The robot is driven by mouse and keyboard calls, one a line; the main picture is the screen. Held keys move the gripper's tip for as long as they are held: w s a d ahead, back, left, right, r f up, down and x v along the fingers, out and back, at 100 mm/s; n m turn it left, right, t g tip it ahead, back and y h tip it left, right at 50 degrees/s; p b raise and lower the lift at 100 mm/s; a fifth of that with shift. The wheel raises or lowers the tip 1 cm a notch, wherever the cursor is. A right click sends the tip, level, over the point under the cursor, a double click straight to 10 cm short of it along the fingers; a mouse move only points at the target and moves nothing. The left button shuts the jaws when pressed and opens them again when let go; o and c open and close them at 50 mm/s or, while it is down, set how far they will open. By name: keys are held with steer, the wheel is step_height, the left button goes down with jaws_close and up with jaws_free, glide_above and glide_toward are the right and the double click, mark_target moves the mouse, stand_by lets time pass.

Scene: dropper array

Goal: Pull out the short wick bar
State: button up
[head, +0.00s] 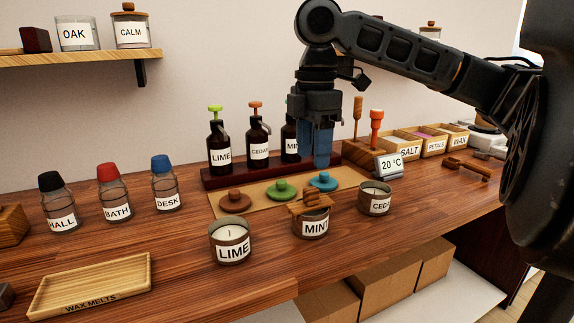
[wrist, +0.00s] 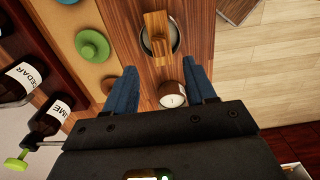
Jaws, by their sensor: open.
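A short brown wooden bar (head: 309,204) with a raised grip lies across the mouth of the MINT candle jar (head: 312,228). In the wrist view the bar (wrist: 157,32) lies over the jar's round rim, beyond my fingertips. My gripper (head: 321,165) points down with blue fingers, above and behind the MINT jar, near the blue lid. It is open and empty; both fingers show apart in the wrist view (wrist: 163,72). How deep the bar sits in the jar is hidden.
The LIME candle (head: 230,243) and CEDAR candle (head: 375,198) flank the jar. Another wooden bar-like piece (head: 467,168) lies right. A wax melts tray (head: 90,288) is front left.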

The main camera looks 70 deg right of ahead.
mark_target(311, 189)
steer(key=shift+f+b, duration=0.45)
steer(key=shift+f, duration=3.4)
steer(key=shift+c, duration=0.2)
jaws_close()
steer(key=c, duration=0.6)
jaws_free()
jaws_close()
steer(key=shift+r+p, duration=0.7)
steer(key=shift+p, duration=0.05)
steer(key=shift+r+p, duration=2)
steer(key=shift+r, duration=0.05)
